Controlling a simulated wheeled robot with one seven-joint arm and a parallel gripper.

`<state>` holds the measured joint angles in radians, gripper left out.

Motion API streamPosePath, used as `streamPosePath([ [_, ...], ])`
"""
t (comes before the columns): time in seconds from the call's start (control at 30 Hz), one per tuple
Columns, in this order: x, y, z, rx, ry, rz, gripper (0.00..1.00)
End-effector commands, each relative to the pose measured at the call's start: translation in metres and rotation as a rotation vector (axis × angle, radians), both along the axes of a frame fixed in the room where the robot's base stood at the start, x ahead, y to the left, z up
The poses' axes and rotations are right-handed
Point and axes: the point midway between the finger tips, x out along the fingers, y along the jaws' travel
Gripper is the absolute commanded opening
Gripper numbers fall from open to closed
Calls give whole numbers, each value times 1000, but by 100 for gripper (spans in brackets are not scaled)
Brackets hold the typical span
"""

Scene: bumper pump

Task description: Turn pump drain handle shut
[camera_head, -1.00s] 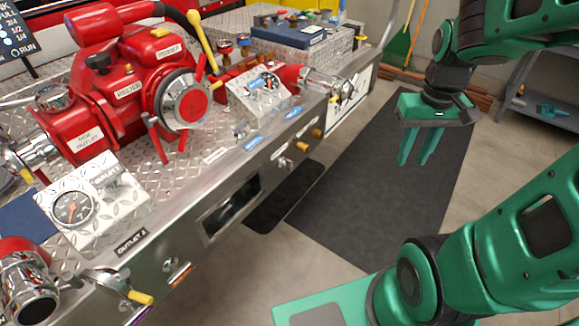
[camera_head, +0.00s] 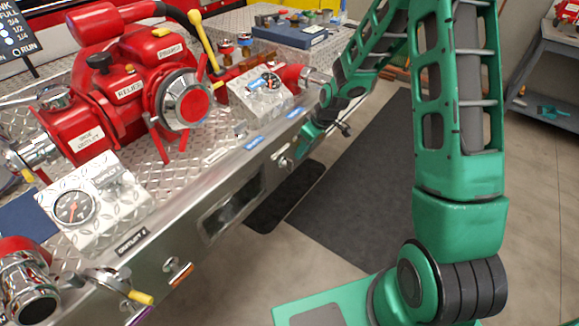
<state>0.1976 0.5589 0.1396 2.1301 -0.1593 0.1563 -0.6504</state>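The red pump (camera_head: 125,90) sits on the diamond-plate bumper deck. A small metal handle (camera_head: 284,162) is on the bumper's front panel, right of a rectangular opening; I cannot read a label marking it as the drain. My green gripper (camera_head: 301,153) is at this panel, just right of and close to that handle. Its fingers point down and left toward the panel. I cannot tell if they touch the handle or how far apart they are.
The bumper edge (camera_head: 220,165) runs diagonally beside my arm. An outlet lever with a yellow tip (camera_head: 140,297) and a small orange-marked fitting (camera_head: 181,274) are on the near front panel. A gauge box (camera_head: 95,205) stands above. The dark floor mat (camera_head: 345,190) is clear.

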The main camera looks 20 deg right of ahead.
Motion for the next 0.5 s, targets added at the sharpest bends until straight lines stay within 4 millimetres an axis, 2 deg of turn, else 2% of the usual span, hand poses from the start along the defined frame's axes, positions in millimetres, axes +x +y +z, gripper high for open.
streamPosePath([
  [0.1, 8, 11, -12, 15, -14, 26, 28],
  [0.27, 12, 15, -20, 19, -20, 34, 28],
  [0.5, 22, 23, -52, 19, -17, 35, 28],
])
